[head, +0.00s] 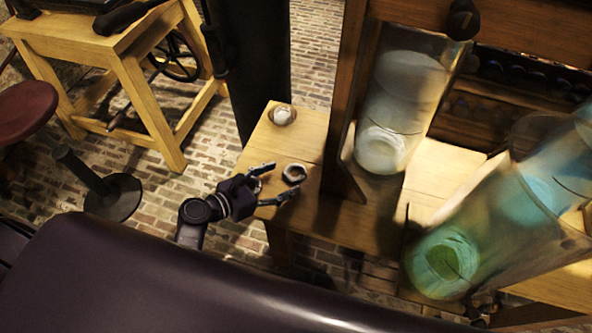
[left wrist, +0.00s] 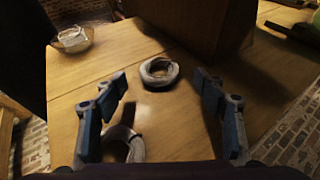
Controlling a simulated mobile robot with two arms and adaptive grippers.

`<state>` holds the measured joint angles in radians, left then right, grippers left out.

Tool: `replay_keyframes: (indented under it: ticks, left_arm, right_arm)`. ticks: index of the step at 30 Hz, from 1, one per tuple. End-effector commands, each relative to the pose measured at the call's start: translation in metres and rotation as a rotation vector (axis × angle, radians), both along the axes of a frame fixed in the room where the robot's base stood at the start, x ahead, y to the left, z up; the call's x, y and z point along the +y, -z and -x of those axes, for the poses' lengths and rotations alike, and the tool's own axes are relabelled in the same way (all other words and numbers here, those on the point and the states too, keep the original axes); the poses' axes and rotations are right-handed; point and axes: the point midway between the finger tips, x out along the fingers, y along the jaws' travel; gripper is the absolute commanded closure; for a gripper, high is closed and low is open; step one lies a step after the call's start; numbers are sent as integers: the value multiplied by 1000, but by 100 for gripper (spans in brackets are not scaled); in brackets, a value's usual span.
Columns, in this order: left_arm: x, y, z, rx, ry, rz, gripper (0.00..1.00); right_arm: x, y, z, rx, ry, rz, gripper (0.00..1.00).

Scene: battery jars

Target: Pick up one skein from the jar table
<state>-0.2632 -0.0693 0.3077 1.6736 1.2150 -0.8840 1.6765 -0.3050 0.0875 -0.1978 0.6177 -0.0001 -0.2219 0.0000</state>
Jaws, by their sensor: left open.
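A pale grey ring-shaped skein (head: 294,173) lies flat on the wooden jar table (head: 310,147). It also shows in the left wrist view (left wrist: 159,72), just beyond the gap between my fingertips. My left gripper (head: 275,183) is open and empty at the table's near left corner, its fingers pointing toward the skein; its two fingers also show in the left wrist view (left wrist: 161,80). A second pale ring (left wrist: 125,147) lies closer, partly hidden by the left finger and the gripper body. My right gripper is not seen.
A small glass bowl (head: 282,115) with something pale inside stands at the table's far left corner. A wooden upright (head: 343,100) and large glass jars (head: 400,110), (head: 440,265) stand to the right. A stool (head: 25,107) and workbench (head: 95,45) are at left.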

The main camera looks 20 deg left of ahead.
Motion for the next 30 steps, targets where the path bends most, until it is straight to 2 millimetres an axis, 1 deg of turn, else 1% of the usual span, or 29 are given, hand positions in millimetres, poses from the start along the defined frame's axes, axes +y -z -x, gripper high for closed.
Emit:
replay_keyframes:
  ticks: [1,3,7,10,16,17,26,27,30]
  left_arm:
    - [-4,1,-8,-2,1,3,35]
    - [-9,4,-18,-2,1,2,35]
    - [-17,12,-30,-1,1,1,35]
    - [-19,14,-33,0,1,0,35]
    - [-19,15,-33,-1,0,-1,35]
    - [-19,14,-33,-1,0,-1,37]
    - [-19,14,-33,0,1,0,70]
    - [-19,14,-33,-1,0,-1,73]
    - [-19,14,-33,-1,0,-1,73]
  right_arm:
    - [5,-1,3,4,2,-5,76]
    - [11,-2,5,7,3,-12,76]
    - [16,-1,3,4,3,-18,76]
    - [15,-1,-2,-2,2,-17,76]
    - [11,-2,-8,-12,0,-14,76]
    - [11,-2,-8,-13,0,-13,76]
    - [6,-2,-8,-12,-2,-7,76]
    - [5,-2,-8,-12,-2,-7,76]
    - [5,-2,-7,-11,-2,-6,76]
